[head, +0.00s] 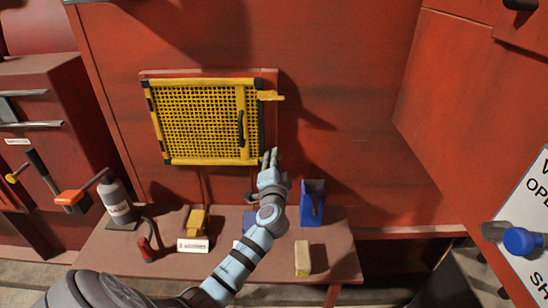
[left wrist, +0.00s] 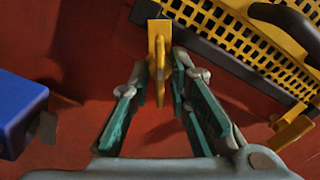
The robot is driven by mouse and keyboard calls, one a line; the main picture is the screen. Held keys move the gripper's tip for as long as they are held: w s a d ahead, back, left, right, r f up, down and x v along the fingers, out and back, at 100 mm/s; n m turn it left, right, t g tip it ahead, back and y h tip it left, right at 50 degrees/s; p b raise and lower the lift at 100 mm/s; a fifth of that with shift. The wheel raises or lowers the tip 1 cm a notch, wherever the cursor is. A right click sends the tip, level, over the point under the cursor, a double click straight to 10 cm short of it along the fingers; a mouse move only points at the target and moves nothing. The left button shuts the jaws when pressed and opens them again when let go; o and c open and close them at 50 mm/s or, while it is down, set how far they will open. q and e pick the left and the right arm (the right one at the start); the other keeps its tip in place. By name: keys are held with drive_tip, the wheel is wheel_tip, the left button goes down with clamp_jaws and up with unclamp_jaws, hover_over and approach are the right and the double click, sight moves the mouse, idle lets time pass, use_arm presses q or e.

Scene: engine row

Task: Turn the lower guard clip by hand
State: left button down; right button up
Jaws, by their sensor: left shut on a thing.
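The yellow mesh guard (head: 200,120) is closed flat against the red panel, with a dark handle (head: 241,128) on its right side. The upper guard clip (head: 271,96) sticks out to the right from the guard's upper right edge. My left gripper (head: 271,158) is at the guard's lower right corner and hides the lower clip in the head view. In the left wrist view the yellow lower guard clip (left wrist: 158,45) lies between the fingers of my left gripper (left wrist: 165,85), which are shut on it. The clip stands at an angle to the guard's dark edge. My right gripper is not in view.
Below the guard is a shelf (head: 130,242) with a blue holder (head: 312,202), a yellow block (head: 195,222), a pale block (head: 302,258) and a grey bottle (head: 117,203). A white sign (head: 532,215) stands at the right. The red panel right of the guard is clear.

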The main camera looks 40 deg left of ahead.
use_arm(q)
drive_tip(key=m, duration=0.2)
drive_tip(key=f+m+p, duration=0.1)
drive_tip(key=m, duration=0.2)
drive_tip(key=shift+s+d+m+p, duration=0.1)
drive_tip(key=shift+m+p, duration=0.2)
idle(0.4)
drive_tip(key=c, duration=1.8)
unclamp_jaws()
drive_tip(key=shift+d+r, duration=0.1)
drive_tip(key=shift+r, duration=0.1)
drive_tip(key=v, duration=1.2)
drive_tip(key=shift+d, duration=0.1)
